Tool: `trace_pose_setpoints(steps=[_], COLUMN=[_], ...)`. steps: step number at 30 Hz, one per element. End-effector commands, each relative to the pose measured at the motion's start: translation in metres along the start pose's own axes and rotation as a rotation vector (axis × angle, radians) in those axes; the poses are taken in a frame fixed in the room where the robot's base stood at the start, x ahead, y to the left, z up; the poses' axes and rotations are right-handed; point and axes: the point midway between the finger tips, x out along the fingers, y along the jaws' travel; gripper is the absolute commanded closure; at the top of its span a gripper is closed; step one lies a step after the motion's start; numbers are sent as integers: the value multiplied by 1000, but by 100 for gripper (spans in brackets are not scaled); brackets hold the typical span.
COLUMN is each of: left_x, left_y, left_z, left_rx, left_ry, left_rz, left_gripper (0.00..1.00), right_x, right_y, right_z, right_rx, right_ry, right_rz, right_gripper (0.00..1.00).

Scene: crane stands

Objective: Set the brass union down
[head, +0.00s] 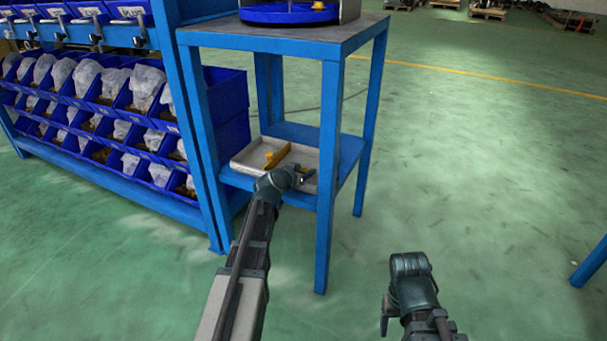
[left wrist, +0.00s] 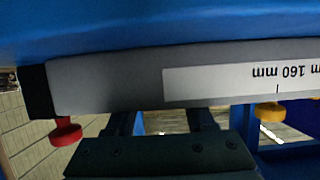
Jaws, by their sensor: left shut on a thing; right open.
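My left gripper (head: 307,178) reaches over the right part of a shallow pale tray (head: 243,164) on the lower shelf of a blue stand. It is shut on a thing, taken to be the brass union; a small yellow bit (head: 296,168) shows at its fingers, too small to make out. Whether it touches the tray I cannot tell. A longer yellow piece (head: 277,157) lies in the tray, left of the gripper. The left wrist view shows a grey bar (left wrist: 110,78) with an upside-down "160 mm" label; the union is not clear there. My right gripper (head: 386,312) is open, low over the floor.
The blue stand's legs (head: 326,200) and top (head: 290,38) frame the lower shelf. A rack of blue bins (head: 105,85) stands at left. A red knob (left wrist: 66,134) and yellow knob (left wrist: 270,114) show in the left wrist view.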

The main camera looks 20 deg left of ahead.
Motion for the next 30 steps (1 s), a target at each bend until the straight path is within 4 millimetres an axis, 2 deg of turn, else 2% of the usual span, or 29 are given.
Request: trace_pose_setpoints(steps=[5,6,10,21,26,30], left_x=[2,1,1,-1,-29,-60], left_y=[0,0,0,0,1,1], left_z=[4,3,2,-2,-2,-3], left_rx=[0,0,0,0,-1,-1], left_ry=[0,0,0,0,0,0], left_rz=[0,0,0,0,-1,-2], left_gripper=[100,41,17,16,16,16], right_x=[4,3,3,-2,-13,-25], right_y=[0,0,0,0,1,2], right_z=[0,0,0,0,1,1], right_rx=[0,0,0,0,0,0], right_ry=[0,0,0,0,0,0], right_rz=[0,0,0,0,0,0], right_gripper=[31,31,31,31,31,31])
